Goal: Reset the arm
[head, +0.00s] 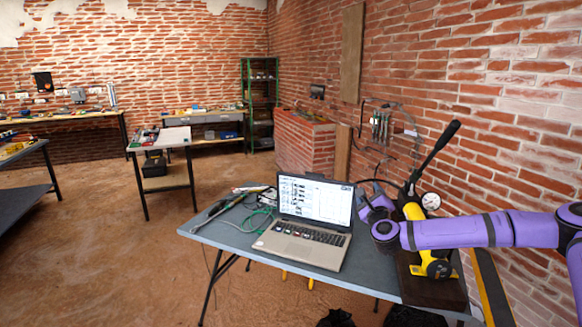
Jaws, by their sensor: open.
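My purple arm comes in from the right edge and reaches left across the right end of the grey folding table (215,240). It bends at a dark joint beside the open laptop (315,205), and a further purple part shows just behind that joint. The fingers of my gripper cannot be made out. The arm passes in front of a yellow hand pump (414,212) with a long black lever and a round gauge (430,201). The pump stands on a dark board.
Tools and green cable (258,218) lie left of the laptop. The brick wall (500,120) is close behind the table. A small work table (175,137), workbenches and a green shelf (261,95) stand farther back. Bare brown floor is free at the left middle.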

